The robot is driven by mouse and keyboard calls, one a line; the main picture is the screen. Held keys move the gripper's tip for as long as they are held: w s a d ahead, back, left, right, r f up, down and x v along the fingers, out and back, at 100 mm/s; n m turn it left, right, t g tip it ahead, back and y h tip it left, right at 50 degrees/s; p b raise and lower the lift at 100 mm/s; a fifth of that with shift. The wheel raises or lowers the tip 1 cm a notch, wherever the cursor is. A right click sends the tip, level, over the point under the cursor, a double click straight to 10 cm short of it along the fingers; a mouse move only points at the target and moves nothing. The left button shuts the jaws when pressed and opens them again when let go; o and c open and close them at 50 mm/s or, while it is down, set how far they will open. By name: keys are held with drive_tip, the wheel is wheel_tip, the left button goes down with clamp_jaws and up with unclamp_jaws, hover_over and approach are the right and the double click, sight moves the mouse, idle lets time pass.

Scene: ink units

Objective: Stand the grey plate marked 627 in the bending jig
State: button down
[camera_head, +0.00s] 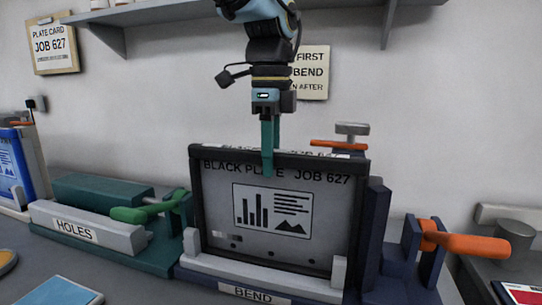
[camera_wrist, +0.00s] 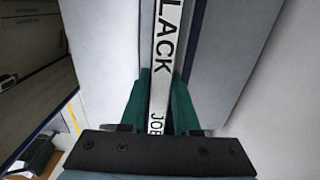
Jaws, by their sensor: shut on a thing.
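The grey plate (camera_head: 215,190) with a dark border reads "BLACK PLATE JOB 627" and shows a chart print. It stands upright in the blue bending jig labelled BEND (camera_head: 374,230), behind a light grey front bar that hides its lower edge. My gripper (camera_head: 268,160) comes down from above and is shut on the plate's top edge, left of its middle. In the wrist view my green fingers (camera_wrist: 160,108) lie either side of the lettered white edge strip (camera_wrist: 160,60). I cannot tell whether the plate is fully seated.
An orange-handled clamp (camera_head: 465,243) is at the jig's right. The green HOLES jig (camera_head: 75,223) stands to the left. A shelf (camera_head: 150,12) runs above. A "First bend" card (camera_head: 312,72) and a plate card reading JOB 627 (camera_head: 54,50) hang on the wall.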

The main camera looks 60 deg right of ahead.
drive_tip(key=shift+f, duration=0.2)
drive_tip(key=c, duration=0.6)
unclamp_jaws()
drive_tip(key=shift+o, duration=0.2)
wheel_tip(320, 180, up, 11)
drive_tip(key=shift+f+b, duration=0.1)
drive_tip(key=shift+b, duration=0.2)
wheel_tip(320, 180, up, 5)
drive_tip(key=p, duration=0.5)
